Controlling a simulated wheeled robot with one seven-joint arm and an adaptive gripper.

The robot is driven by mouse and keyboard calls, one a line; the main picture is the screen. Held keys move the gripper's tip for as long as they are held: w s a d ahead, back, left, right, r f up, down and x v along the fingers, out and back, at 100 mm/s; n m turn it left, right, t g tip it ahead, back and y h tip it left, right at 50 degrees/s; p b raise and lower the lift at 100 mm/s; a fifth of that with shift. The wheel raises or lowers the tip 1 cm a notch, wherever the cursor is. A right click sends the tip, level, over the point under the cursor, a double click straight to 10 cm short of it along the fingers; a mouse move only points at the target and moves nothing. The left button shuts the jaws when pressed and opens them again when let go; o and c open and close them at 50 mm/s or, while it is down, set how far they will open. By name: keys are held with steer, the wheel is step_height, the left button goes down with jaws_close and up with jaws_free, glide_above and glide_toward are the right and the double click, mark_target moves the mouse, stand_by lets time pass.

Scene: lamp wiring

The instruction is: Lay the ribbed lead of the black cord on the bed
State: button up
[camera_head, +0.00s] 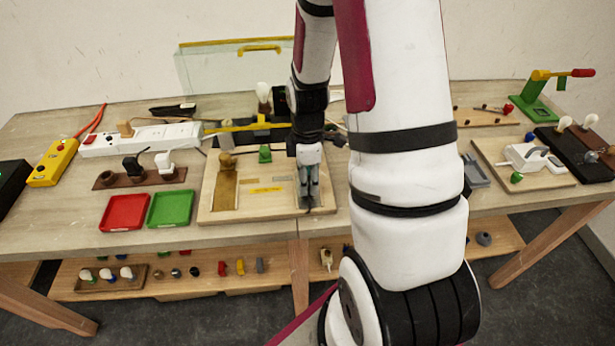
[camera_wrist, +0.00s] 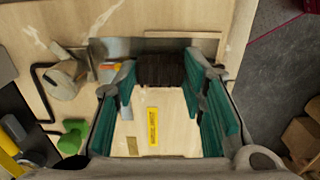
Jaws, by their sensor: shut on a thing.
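My gripper (camera_head: 308,203) points down over the right part of a pale wooden board. In the wrist view, its teal fingers (camera_wrist: 164,75) are shut on a dark brown, ribbed piece (camera_wrist: 162,71), which looks like the ribbed lead. In the wrist view, a flat metal plate (camera_wrist: 206,48), apparently the bed, lies past the lead. In the head view, this plate (camera_head: 225,190) is brassy, at the board's left, apart from my gripper. A thin black cord (camera_wrist: 39,82) curves near a wooden knob (camera_wrist: 64,82). Its link to the lead is hidden.
The board (camera_head: 265,208) carries a green block (camera_head: 264,154) and yellow labels (camera_head: 268,190). Left of it are green (camera_head: 170,208) and red (camera_head: 123,212) trays. Behind are a yellow bar and a bulb (camera_head: 263,92). The board between plate and gripper is mostly clear.

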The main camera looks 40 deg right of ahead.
steer(key=shift+f, duration=0.2)
stand_by(0.3)
steer(key=o, duration=1.1)
step_height(320, 180, up, 12)
